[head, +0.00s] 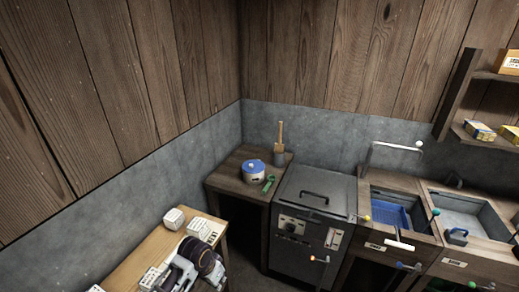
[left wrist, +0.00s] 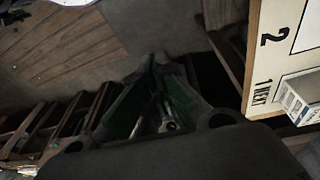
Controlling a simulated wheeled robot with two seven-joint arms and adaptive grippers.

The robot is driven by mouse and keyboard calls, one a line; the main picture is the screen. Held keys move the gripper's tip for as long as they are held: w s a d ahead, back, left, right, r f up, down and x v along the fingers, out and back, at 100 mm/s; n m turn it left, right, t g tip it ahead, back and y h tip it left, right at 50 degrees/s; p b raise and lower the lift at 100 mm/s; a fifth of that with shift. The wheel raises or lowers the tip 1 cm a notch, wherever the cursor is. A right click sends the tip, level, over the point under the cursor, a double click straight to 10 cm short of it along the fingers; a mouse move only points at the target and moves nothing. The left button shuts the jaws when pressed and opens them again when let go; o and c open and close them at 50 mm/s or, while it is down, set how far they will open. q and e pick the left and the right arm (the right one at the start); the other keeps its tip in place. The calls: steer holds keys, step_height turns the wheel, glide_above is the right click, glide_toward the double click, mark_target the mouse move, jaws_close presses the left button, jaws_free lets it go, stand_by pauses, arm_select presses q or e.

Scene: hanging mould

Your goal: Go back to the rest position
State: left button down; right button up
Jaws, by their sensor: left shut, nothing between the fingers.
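My left arm shows at the bottom left of the head view, its white and black wrist part above the light wooden table (head: 134,262). My left gripper (left wrist: 158,62) shows in the left wrist view, its dark fingers together at the tips with nothing between them. In that view it hangs over a dark, unclear area, apart from the white board marked "2" and "1 NEXT" (left wrist: 275,75). My right gripper is not in view.
A dark side table (head: 225,183) holds a blue-lidded pot (head: 253,173), a green tool (head: 268,185) and a grey cup (head: 279,158).

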arm_select(q)
steer(key=s+a+r+n+t+y, duration=0.1)
steer(key=s+a+r+n, duration=0.1)
steer(key=s+a+r, duration=0.35)
steer(key=s+a+r+n+t+y, duration=0.1)
steer(key=s+a+r+n, duration=0.15)
steer(key=s, duration=0.65)
steer(key=s+f+m+g+b, duration=0.1)
steer(key=s+f+b, duration=0.15)
steer(key=f, duration=3.25)
steer(key=s+a+f, duration=0.2)
steer(key=s+f, duration=0.9)
steer(key=s+a+f+g+b, duration=0.1)
steer(key=s+a+f, duration=0.1)
steer(key=s+f, duration=0.9)
steer(key=shift+s+g+b, duration=0.3)
steer(key=shift+s, duration=0.1)
steer(key=shift+s+a, duration=0.1)
steer(key=shift+a, duration=0.05)
